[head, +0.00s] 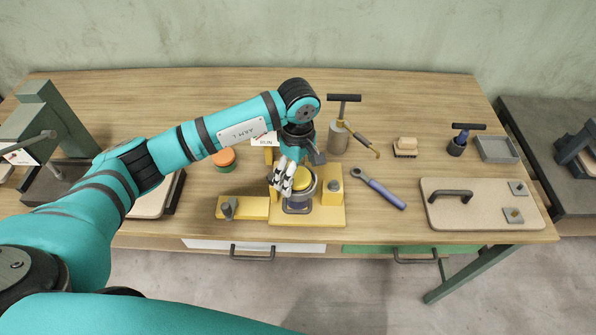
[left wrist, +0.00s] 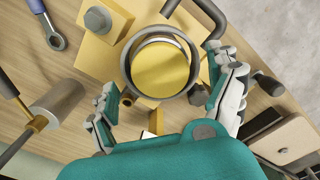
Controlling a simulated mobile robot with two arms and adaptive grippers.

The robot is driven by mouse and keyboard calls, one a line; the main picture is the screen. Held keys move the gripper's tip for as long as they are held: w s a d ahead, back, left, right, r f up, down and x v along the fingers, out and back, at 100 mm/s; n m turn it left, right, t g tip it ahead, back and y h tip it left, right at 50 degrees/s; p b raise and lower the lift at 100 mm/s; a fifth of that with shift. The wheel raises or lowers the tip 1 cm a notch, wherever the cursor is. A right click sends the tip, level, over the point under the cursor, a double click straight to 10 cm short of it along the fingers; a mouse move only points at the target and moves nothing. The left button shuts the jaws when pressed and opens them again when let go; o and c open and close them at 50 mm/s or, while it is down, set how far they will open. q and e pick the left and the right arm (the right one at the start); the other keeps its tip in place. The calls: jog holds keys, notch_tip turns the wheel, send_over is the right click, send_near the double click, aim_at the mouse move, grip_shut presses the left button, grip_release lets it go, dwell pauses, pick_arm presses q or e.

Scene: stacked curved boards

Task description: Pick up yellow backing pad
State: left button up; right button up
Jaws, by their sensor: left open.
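The yellow backing pad (head: 302,180) is a round disc seated inside a grey ring on a yellow fixture (head: 320,216). In the left wrist view the pad (left wrist: 160,70) shows its flat yellow face, framed by the grey ring (left wrist: 128,82). My left gripper (head: 285,177) is just above the fixture, at the pad's left side in the head view. In the left wrist view its open fingers (left wrist: 168,92) stand on either side of the ring, with nothing held between them. Whether they touch the ring cannot be told. My right gripper is not in view.
Yellow blocks with grey knobs (head: 229,208) flank the ring. A blue wrench (head: 380,188) lies to the right, beyond it a board with a handle (head: 480,217). An orange-and-green puck (head: 223,159) and a metal canister (head: 338,138) stand behind. Bare wood (head: 390,222) shows near the front edge.

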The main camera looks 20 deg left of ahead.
pick_arm(q)
jog(key=shift+f, duration=0.4)
jog(key=shift+c, duration=0.5)
jog(key=c, duration=1.4)
jog(key=shift+r, duration=0.1)
